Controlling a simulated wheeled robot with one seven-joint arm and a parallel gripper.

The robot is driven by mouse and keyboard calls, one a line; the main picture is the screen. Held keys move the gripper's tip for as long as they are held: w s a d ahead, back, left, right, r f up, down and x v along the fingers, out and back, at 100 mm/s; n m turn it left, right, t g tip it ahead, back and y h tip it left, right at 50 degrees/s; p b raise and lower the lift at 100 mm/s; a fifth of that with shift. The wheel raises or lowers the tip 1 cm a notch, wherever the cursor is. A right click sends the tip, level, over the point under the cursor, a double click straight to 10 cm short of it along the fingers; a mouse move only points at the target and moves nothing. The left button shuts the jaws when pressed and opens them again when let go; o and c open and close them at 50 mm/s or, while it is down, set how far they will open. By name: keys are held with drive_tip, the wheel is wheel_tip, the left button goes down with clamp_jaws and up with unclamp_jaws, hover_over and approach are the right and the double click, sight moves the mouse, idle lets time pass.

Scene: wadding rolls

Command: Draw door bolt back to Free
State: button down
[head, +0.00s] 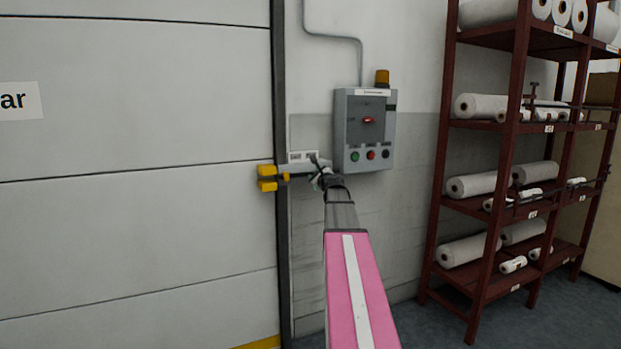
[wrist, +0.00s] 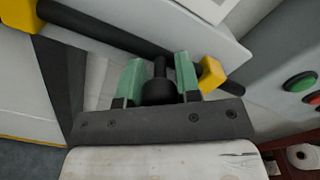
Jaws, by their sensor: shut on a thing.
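The door bolt, a dark round rod (wrist: 105,30), runs slantwise across a pale plate (wrist: 190,28) in the wrist view. A yellow bracket (wrist: 20,14) sits around its upper-left end and another yellow block (wrist: 212,75) stands near its right part. My gripper (wrist: 158,70) has its green fingers on both sides of the bolt's dark knob (wrist: 158,90) and is shut on it. In the head view my gripper (head: 318,172) is at the bolt plate beside the door edge. The yellow keeper (head: 267,178) is on the door (head: 140,220). The bolt's small label (head: 302,156) is unreadable.
A grey control box (head: 364,130) with buttons and an amber lamp (head: 382,78) is on the wall just right of and above my gripper. A dark red rack (head: 478,240) with white rolls stands at the right. Floor between the wall and rack looks clear.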

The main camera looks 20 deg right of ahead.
drive_tip(key=shift+d, duration=0.2)
drive_tip(key=c, duration=0.8)
unclamp_jaws()
drive_tip(key=shift+d, duration=0.1)
drive_tip(key=shift+s, duration=0.15)
drive_tip(key=s, duration=1)
drive_tip(key=shift+s+d, duration=0.15)
drive_tip(key=shift+s, duration=0.15)
